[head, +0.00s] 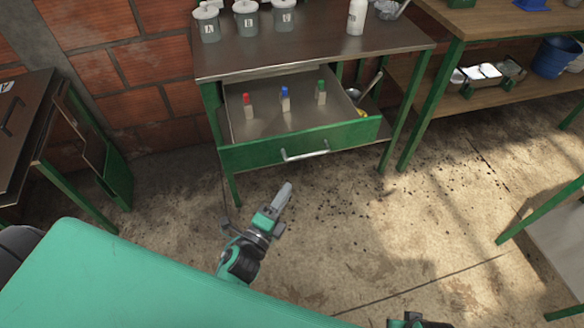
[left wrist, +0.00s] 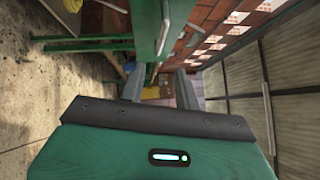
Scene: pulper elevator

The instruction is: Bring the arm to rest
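My left gripper (head: 284,194) is held above the concrete floor, in front of the green workbench and apart from it. In the left wrist view its two dark fingers (left wrist: 159,88) stand apart with nothing between them. My right gripper (head: 418,321) shows only as a dark piece at the bottom edge of the head view, and its fingers cannot be made out.
Lettered tubs and a white bottle (head: 357,16) stand above. A metal table (head: 565,235) is at right. Floor between is open.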

